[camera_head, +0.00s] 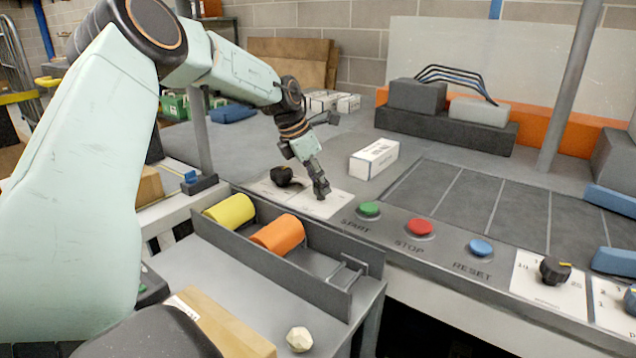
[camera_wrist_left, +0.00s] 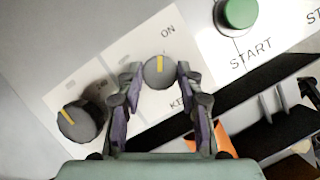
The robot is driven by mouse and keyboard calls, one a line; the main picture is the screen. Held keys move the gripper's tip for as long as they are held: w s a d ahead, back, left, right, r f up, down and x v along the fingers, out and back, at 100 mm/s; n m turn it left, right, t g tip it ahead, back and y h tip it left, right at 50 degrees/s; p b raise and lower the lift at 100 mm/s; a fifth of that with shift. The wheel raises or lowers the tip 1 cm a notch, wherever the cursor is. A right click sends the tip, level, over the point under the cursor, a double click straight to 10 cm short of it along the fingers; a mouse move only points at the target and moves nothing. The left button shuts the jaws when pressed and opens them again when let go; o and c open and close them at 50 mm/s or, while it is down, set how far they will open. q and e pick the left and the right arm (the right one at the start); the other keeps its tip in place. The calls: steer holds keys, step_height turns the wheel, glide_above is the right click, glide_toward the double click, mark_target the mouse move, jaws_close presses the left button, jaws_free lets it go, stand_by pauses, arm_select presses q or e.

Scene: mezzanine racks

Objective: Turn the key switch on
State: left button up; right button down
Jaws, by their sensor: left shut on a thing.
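The key switch (camera_wrist_left: 158,73) is a round dark knob with a yellow mark on a white label plate, with "ON" printed above it in the left wrist view. Its mark points about straight up in that view. My left gripper (camera_wrist_left: 158,82) has one finger on each side of the knob and is shut on it. In the head view my left gripper (camera_head: 321,192) points down at the white plate (camera_head: 318,207) left of the green button and hides the knob. My right gripper is not in view.
A second dark knob (camera_head: 283,176) sits close to the left of the gripper. The green START (camera_head: 369,209), red STOP (camera_head: 420,227) and blue RESET (camera_head: 480,247) buttons run rightward. A white box (camera_head: 374,159) stands behind. Yellow (camera_head: 230,211) and orange (camera_head: 278,235) cylinders lie in front.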

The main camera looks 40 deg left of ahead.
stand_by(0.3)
arm_select(q)
steer(key=o, duration=1.2)
steer(key=shift+w+f, duration=0.1)
steer(key=shift+w, duration=0.05)
steer(key=v, duration=1.2)
steer(key=shift+c, duration=0.2)
